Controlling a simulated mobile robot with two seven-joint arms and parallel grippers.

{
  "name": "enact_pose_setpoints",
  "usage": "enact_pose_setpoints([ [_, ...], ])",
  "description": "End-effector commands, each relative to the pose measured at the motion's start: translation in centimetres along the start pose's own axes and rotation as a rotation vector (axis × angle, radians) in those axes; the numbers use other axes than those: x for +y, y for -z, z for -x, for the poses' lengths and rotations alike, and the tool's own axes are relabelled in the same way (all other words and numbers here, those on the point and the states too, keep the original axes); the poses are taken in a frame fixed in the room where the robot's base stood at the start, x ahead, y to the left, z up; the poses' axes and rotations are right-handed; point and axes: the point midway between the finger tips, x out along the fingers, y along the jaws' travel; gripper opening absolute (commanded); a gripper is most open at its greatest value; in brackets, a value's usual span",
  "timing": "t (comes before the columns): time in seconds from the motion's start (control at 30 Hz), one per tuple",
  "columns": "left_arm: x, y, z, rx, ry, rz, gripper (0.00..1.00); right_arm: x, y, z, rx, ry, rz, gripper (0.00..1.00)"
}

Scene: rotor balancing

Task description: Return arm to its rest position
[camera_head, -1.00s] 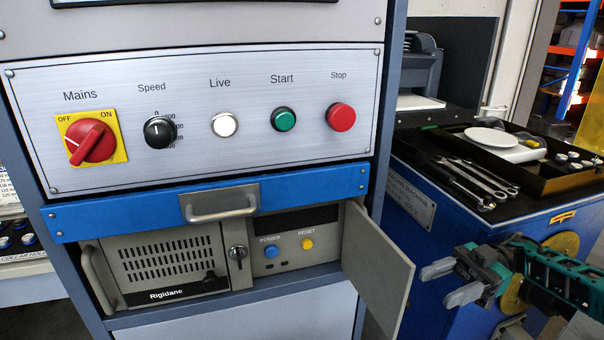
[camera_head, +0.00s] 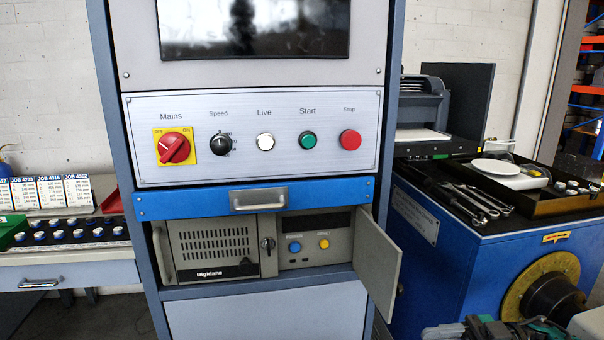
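My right gripper (camera_head: 445,332) shows only at the bottom right edge of the head view, cut off by the frame. A grey finger and part of the green and black arm (camera_head: 540,332) are visible, but I cannot tell the gap between the fingers. It is low, in front of the blue machine and apart from the cabinet. My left gripper is out of view. The control cabinet's small door (camera_head: 378,265) stands open on the right, beside the panel with the blue power button (camera_head: 294,247) and yellow reset button (camera_head: 324,244).
The control panel (camera_head: 285,170) has a red mains switch (camera_head: 173,148), speed knob and several buttons. A blue balancing machine (camera_head: 440,265) at right carries wrenches (camera_head: 475,198) and a black tray (camera_head: 560,208). A bench (camera_head: 70,262) with blue-capped pieces stands at left.

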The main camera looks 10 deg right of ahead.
Motion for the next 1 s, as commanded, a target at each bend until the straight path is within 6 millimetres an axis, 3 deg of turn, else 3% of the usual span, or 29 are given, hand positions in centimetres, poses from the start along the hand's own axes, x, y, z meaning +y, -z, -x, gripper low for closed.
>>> enact_pose_setpoints([
  [0.03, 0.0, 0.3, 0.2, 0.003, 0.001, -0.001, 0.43, 0.1, -0.8, -2.1, 0.034, -0.058, 0.026, 0.54],
  [0.2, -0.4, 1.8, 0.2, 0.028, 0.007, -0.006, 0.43, 0.8, -3.4, -8.0, 0.097, -0.325, 0.102, 0.54],
  [0.4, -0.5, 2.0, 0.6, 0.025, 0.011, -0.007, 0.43, 0.6, -6.1, -12.0, 0.051, -0.711, 0.094, 0.54],
  [0.57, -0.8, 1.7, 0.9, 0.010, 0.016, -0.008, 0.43, -1.1, -8.7, -12.3, -0.101, -0.992, 0.001, 0.54],
  [0.7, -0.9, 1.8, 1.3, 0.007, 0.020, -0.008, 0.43, -4.3, -11.2, -11.3, -0.300, -1.174, -0.134, 0.54],
  [0.9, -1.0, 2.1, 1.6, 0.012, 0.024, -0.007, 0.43, -9.8, -13.8, -9.6, -0.559, -1.277, -0.323, 0.54],
  [1.0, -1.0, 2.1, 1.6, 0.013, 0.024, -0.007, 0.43, -11.6, -14.4, -9.2, -0.631, -1.285, -0.380, 0.54],
])
